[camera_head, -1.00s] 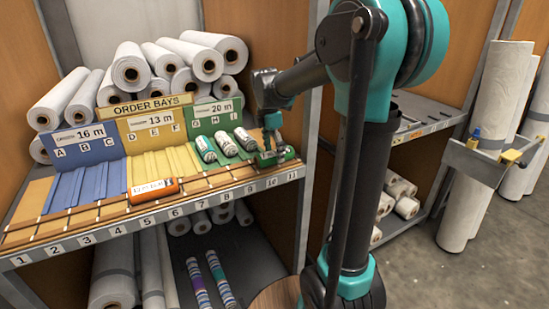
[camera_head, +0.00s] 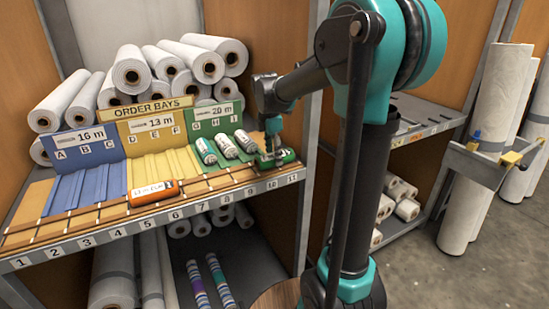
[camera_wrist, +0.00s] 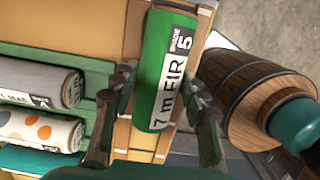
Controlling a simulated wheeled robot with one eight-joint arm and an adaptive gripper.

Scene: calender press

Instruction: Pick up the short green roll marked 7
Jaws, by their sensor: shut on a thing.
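The short green roll (camera_wrist: 165,65) fills the middle of the wrist view. Its white label reads "7 m FIR" with "SHADE 5". In the head view the green roll (camera_head: 286,155) is at the right end of the shelf, over slots 10 and 11, partly hidden by my gripper (camera_head: 270,158). In the wrist view my gripper (camera_wrist: 164,108) is shut on the roll, one finger at each side. Whether the roll touches the shelf is not clear.
Several short rolls (camera_head: 225,146) lie in the green bay left of my gripper. An orange roll (camera_head: 154,192) lies on the slatted front strip of the shelf (camera_head: 104,212). Long white rolls (camera_head: 130,75) are stacked behind. A wooden barrel-like stand (camera_wrist: 255,90) shows in the wrist view.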

